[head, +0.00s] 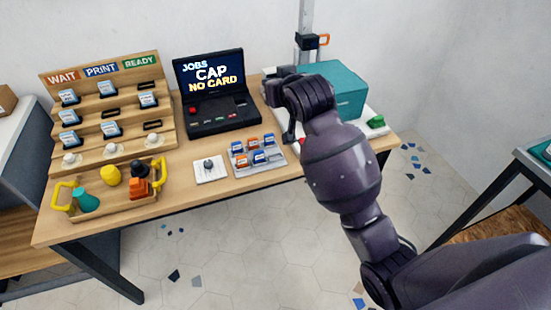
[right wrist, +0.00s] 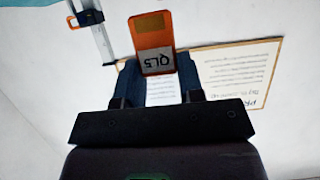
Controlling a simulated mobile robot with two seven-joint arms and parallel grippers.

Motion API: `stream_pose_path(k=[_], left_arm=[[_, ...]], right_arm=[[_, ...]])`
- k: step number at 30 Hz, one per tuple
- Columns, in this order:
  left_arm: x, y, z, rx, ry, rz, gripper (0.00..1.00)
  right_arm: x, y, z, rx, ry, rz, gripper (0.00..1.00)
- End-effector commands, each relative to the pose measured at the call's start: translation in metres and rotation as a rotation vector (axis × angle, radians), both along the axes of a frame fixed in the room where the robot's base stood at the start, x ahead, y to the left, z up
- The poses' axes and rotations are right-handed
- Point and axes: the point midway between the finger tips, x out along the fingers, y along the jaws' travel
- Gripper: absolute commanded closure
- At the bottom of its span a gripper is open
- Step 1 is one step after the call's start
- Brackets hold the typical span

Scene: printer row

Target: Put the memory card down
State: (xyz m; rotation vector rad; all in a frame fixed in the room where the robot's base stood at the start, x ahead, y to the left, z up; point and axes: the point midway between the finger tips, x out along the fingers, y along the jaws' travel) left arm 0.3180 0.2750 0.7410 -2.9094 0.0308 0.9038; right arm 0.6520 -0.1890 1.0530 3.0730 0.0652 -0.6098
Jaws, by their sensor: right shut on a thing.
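The memory card (right wrist: 153,45) is orange with a grey label that seems to read QL5. In the right wrist view it stands out between the two dark fingers of my right gripper (right wrist: 157,75), which is shut on it. In the head view my right gripper (head: 289,136) is over the table, just right of the card tray, and my arm covers much of that area. The card itself cannot be made out there. The grey card tray (head: 272,163) holds several blue and orange cards. My left gripper is not in view.
A black console (head: 220,122) shows "CAP NO CARD". A teal box (head: 345,88) stands at the right beside a metal column (head: 306,20). At the left are a stepped wooden rack (head: 125,135) and a wooden tray (head: 115,207) with yellow handles. A white pad (head: 203,176) bears a grey knob.

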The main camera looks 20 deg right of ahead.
Motion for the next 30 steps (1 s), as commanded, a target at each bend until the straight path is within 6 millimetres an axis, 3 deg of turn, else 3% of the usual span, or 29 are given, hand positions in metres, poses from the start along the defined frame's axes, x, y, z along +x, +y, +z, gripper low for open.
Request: stream_pose_path(k=[3, 7, 12, 24, 30], left_arm=[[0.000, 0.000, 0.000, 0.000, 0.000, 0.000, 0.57], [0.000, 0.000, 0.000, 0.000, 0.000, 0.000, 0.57], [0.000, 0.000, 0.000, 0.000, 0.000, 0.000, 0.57], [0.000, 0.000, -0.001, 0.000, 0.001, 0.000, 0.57], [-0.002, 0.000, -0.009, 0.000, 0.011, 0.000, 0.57]], right_arm=[[0.028, -0.003, -0.009, -0.001, 0.005, -0.004, 0.87], [0.041, -0.009, -0.032, 0.000, 0.006, -0.012, 0.87], [0.045, -0.012, -0.050, 0.000, 0.002, -0.013, 0.87], [0.045, -0.011, -0.054, 0.000, 0.002, -0.009, 0.87], [0.045, -0.011, -0.081, -0.001, 0.008, -0.009, 0.87]])
